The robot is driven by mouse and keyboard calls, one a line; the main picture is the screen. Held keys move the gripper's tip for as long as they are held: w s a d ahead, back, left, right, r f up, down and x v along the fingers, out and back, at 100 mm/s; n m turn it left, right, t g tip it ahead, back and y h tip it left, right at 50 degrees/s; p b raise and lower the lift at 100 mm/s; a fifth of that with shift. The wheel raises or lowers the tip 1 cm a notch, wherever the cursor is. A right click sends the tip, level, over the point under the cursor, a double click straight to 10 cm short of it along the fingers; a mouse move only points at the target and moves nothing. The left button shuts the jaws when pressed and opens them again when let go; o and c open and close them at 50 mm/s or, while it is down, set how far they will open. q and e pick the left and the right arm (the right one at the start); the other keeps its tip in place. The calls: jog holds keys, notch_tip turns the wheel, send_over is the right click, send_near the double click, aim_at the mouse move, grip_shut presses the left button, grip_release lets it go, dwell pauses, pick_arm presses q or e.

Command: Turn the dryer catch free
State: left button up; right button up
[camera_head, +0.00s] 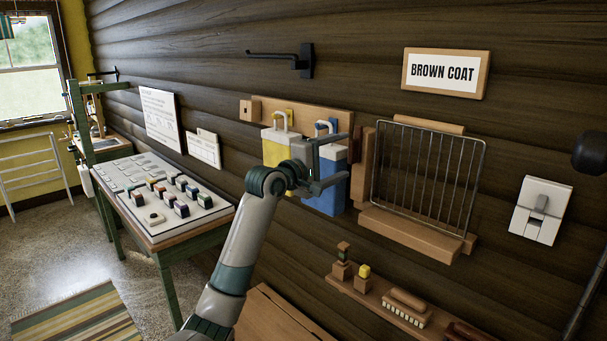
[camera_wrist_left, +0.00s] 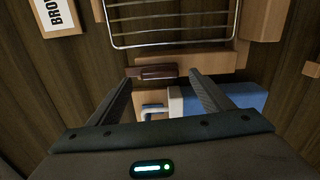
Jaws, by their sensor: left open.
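The wire dryer rack (camera_head: 425,175) hangs upright on the wooden wall, and part of it shows at the top of the left wrist view (camera_wrist_left: 170,25). A small dark brown block (camera_wrist_left: 152,73), which looks like the catch, sits at the rack's near edge. It lies ahead of my fingers in the left wrist view; I cannot make it out surely in the head view. My left gripper (camera_head: 340,160) is open, just left of the rack and in front of the blue bag (camera_head: 325,200). The fingers (camera_wrist_left: 160,92) hold nothing visible. My right gripper is not in view.
A yellow bag (camera_head: 276,148) hangs beside the blue one on a wooden peg rail (camera_head: 300,113). A shelf (camera_head: 385,308) with brushes is below, and a white switch (camera_head: 541,210) is at right. A table with blocks (camera_head: 160,200) stands at left.

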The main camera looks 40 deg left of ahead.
pick_arm(q)
jog(key=s+a+b, duration=0.1)
jog(key=s+b, duration=0.3)
jog(key=s, duration=1)
jog(key=shift+s, duration=0.2)
